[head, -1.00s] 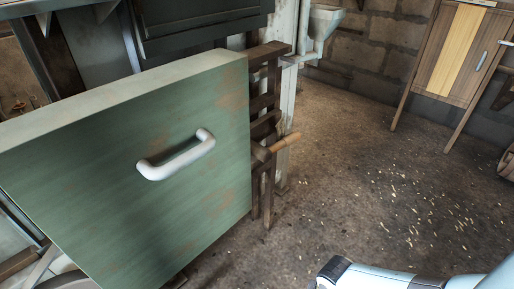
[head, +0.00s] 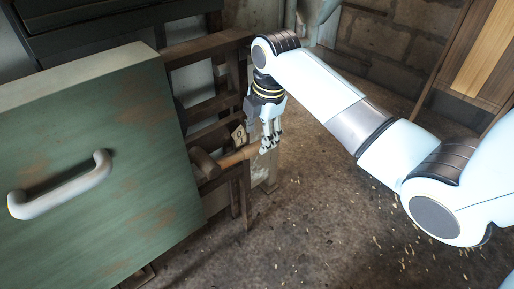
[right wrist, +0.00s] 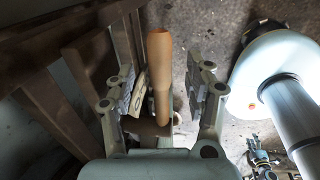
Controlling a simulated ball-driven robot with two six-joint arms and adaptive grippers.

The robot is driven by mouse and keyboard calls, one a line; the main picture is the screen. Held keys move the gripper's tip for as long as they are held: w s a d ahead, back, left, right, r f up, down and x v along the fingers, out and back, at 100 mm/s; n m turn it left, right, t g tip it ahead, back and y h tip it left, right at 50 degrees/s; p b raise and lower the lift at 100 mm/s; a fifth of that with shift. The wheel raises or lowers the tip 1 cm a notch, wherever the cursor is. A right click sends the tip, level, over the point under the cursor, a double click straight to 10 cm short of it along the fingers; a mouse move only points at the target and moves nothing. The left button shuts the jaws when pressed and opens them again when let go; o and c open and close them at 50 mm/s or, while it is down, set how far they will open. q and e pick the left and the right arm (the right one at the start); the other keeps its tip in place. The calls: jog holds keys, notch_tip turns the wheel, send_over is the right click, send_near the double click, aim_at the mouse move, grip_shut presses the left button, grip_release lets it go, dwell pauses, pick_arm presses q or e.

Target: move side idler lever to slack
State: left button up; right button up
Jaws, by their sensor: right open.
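The side idler lever shows as a round wooden handle (head: 238,157) sticking out to the right from a dark wooden hub (head: 204,166) beside the green panel. My right gripper (head: 268,144) is at the handle's free end, pointing down. In the right wrist view the handle (right wrist: 160,62) lies between the two spread fingers of my right gripper (right wrist: 160,80), with a gap on each side. The gripper is open and holds nothing.
A green panel (head: 110,210) with a white pull handle (head: 60,185) fills the left. A dark wooden frame (head: 215,95) stands behind the lever, and a small pale tag (head: 239,135) hangs by the handle. A wooden cabinet (head: 480,55) stands at the back right. The floor (head: 310,225) is open.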

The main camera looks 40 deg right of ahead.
aim_at(257, 144)
jog(key=f, duration=0.2)
jog(key=w+f+b, duration=0.1)
jog(key=f, duration=0.1)
jog(key=shift+f, duration=0.25)
grip_shut()
